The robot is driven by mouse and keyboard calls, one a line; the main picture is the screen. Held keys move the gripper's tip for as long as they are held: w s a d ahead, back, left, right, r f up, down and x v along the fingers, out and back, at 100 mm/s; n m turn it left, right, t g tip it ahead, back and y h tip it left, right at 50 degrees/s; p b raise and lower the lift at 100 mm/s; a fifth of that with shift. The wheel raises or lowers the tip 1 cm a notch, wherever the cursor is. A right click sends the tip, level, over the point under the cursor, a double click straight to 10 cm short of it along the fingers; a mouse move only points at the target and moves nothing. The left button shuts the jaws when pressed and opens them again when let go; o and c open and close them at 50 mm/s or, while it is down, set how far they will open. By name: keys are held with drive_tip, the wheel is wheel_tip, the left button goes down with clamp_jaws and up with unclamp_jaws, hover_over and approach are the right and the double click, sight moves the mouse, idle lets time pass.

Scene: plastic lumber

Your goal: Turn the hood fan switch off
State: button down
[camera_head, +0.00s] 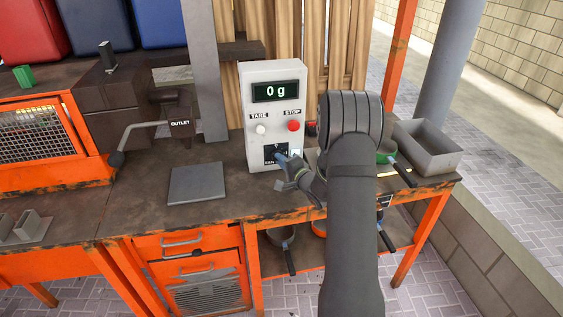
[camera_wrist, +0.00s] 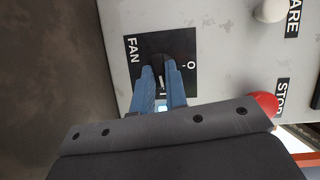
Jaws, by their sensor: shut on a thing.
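The fan switch is a dark knob (camera_wrist: 158,62) on a black plate marked FAN (camera_wrist: 183,80), low on the front of a pale grey control box (camera_head: 255,115). An "O" mark shows on the plate beside the knob. My gripper (camera_head: 281,157) reaches the plate from the right front in the head view. In the wrist view the two blue fingers of my gripper (camera_wrist: 161,76) lie on either side of the knob, shut on it. The fingers cover part of the knob, and I cannot tell which mark it points to.
Above the switch are a white TARE button (camera_head: 260,129), a red STOP button (camera_head: 293,126) and a display (camera_head: 276,91) reading 0 g. A grey plate (camera_head: 197,184) lies on the workbench at left.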

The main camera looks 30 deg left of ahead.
drive_tip(key=n, duration=0.1)
drive_tip(key=n+h, duration=0.1)
drive_tip(key=n, duration=0.1)
drive_tip(key=shift+r+n+h, duration=0.25)
drive_tip(key=shift+n+h, duration=0.05)
drive_tip(key=n+h, duration=0.1)
drive_tip(key=n, duration=0.1)
drive_tip(key=shift+s+a+r+n+t+h, duration=0.1)
drive_tip(key=shift+n+t+h, duration=0.2)
drive_tip(key=shift+n+h, duration=0.1)
drive_tip(key=n, duration=0.1)
drive_tip(key=n+t+h, duration=0.1)
drive_tip(key=n, duration=0.1)
drive_tip(key=shift+s+a+r+h, duration=0.1)
drive_tip(key=shift+a+h, duration=0.05)
drive_tip(key=shift+h, duration=0.15)
drive_tip(key=shift+s+n+t+h, duration=0.1)
drive_tip(key=shift+n+t+h, duration=0.55)
drive_tip(key=shift+n, duration=0.55)
drive_tip(key=c, duration=1.4)
unclamp_jaws()
drive_tip(key=shift+c, duration=0.2)
